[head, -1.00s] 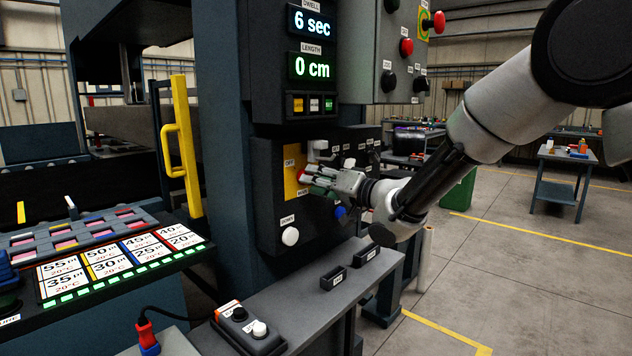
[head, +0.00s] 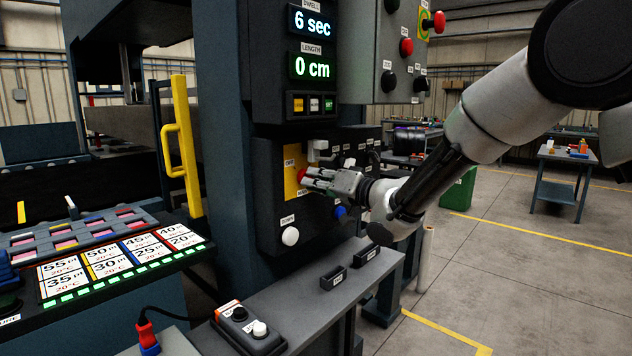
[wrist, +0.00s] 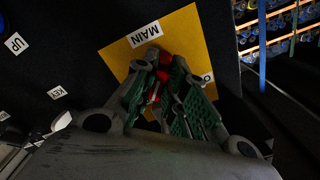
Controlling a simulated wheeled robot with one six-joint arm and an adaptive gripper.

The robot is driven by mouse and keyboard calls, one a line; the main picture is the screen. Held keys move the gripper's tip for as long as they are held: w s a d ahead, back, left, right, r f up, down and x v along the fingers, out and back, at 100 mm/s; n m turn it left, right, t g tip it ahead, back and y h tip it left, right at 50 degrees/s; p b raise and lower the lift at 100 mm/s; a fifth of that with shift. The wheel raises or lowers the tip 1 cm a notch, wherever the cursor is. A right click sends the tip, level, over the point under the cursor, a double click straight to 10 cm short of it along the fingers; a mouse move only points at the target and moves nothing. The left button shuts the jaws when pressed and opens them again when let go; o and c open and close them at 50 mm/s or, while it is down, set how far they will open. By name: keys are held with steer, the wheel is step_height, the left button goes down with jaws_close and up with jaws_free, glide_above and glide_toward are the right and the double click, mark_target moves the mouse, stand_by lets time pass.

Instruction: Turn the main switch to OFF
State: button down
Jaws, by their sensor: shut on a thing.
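The main switch is a red handle (wrist: 155,92) on a yellow plate (wrist: 187,32) labelled MAIN in the wrist view. The plate (head: 291,170) also shows on the dark control box in the head view, with a bit of the red handle (head: 302,174) at the fingertips. My gripper (head: 310,178) reaches in from the right. In the wrist view its green-padded fingers (wrist: 165,78) are shut on the red handle, one on each side. The fingers hide part of the handle and the lower lettering, so its exact setting is unclear.
A white knob (head: 290,236) sits below the plate and a blue knob (head: 341,212) just under my gripper. A grey block (head: 318,149) juts out above it. A grey shelf (head: 300,300) with small bins runs below. Open floor lies to the right.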

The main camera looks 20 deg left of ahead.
steer(key=shift+w+n, duration=0.1)
steer(key=shift+n, duration=8.4)
steer(key=c, duration=1.5)
jaws_free()
steer(key=shift+o, duration=0.2)
steer(key=shift+d, duration=0.2)
steer(key=v, duration=1.1)
steer(key=shift+s+d, duration=0.25)
steer(key=shift+d, duration=0.05)
